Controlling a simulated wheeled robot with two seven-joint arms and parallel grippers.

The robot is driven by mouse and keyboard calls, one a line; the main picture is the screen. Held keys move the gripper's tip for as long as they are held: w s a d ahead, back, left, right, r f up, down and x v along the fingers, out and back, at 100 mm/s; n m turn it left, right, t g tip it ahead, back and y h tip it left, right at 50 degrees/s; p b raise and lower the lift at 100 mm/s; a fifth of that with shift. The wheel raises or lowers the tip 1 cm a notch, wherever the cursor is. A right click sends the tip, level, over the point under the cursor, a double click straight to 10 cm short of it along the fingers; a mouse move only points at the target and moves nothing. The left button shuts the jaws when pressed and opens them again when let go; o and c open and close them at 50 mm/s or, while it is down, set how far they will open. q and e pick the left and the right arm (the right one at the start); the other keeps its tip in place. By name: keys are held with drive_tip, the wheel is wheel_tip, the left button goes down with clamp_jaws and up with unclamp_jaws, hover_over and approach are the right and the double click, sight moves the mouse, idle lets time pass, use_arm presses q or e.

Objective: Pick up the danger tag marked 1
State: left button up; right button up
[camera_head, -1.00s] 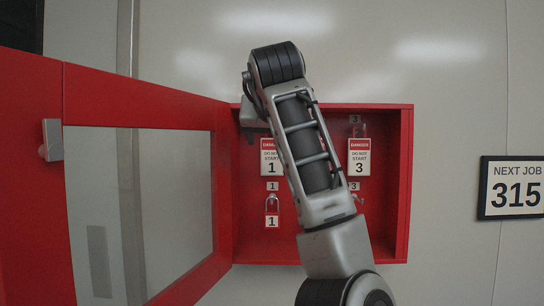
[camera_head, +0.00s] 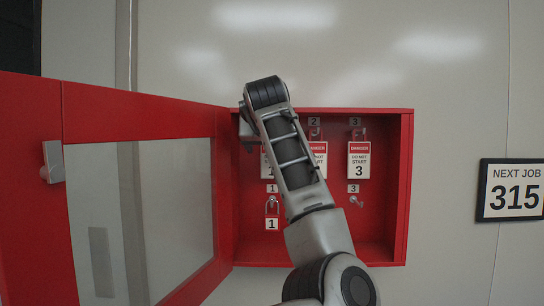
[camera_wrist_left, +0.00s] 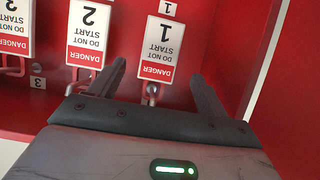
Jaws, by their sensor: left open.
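The danger tag marked 1 (camera_head: 264,164) hangs inside the red cabinet, at its left side, partly hidden by my arm. In the wrist view this tag (camera_wrist_left: 160,48) appears upside down, white with a red band, by a metal hook. My left gripper (camera_wrist_left: 157,72) is open and empty. Its two fingers point toward the tag, one on each side of it in the picture; I cannot tell how far apart they are in depth. In the head view the gripper is mostly hidden behind my arm.
Danger tags marked 2 (camera_wrist_left: 88,32) and 3 (camera_head: 359,160) hang beside it. A padlock marked 1 (camera_head: 271,222) hangs below. The open red cabinet door (camera_head: 135,101) stands at the left. A sign reading 315 (camera_head: 513,190) is on the right wall.

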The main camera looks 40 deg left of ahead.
sight(266, 172)
use_arm(q)
drive_tip(key=x, duration=0.2)
drive_tip(key=p+x, duration=0.1)
drive_tip(key=x, duration=0.1)
drive_tip(key=shift+w+a+f, duration=0.1)
drive_tip(key=shift+w+f, duration=0.05)
drive_tip(key=shift+f, duration=0.25)
drive_tip(key=c, duration=1.1)
drive_tip(key=shift+o, duration=0.2)
drive_tip(key=shift+r, duration=0.1)
